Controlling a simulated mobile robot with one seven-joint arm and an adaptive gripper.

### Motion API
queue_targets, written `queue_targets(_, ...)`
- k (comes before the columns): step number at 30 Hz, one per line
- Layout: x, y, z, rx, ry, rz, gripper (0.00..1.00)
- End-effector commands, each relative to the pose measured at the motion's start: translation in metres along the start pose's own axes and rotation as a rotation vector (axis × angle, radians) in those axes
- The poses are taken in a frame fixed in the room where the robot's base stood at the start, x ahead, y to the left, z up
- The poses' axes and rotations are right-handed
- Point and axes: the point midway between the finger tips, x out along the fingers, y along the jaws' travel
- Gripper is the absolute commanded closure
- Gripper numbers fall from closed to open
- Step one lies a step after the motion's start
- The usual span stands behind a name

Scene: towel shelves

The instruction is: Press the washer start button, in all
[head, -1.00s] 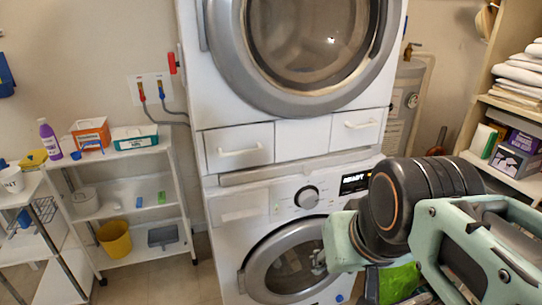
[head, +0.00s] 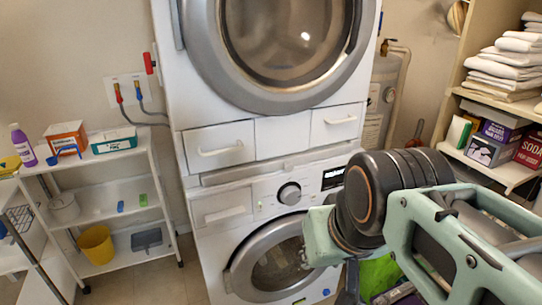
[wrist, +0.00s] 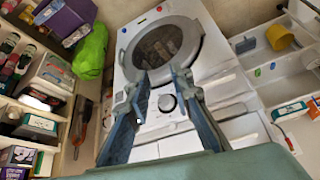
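The white washer (head: 210,248) is the lower machine of a stack in the head view, with a round grey-rimmed door (head: 277,264). Its panel has a dark dial (head: 289,193) and a black display (head: 333,177), partly covered by my arm. I cannot pick out the start button for sure. In the wrist view the washer appears upside down, with its door (wrist: 160,45) beyond my fingers and the dial (wrist: 167,102) between them. My gripper (wrist: 161,76) is open and empty, pointing toward the washer's front. Its contact with the machine cannot be judged.
The dryer (head: 225,140) stands on top of the washer. A white shelf rack (head: 105,215) with boxes and a yellow bucket (head: 96,245) is at left. Wooden shelves (head: 470,160) with towels are at right. A green bag (wrist: 90,50) lies beside the washer.

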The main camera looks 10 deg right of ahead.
Motion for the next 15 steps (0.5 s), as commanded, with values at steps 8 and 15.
queue_targets(8,0.0000,0.0000,0.0000,0.000,0.000,0.000,1.00)
queue_targets(15,0.0000,0.0000,0.0000,0.000,0.000,0.000,1.00)
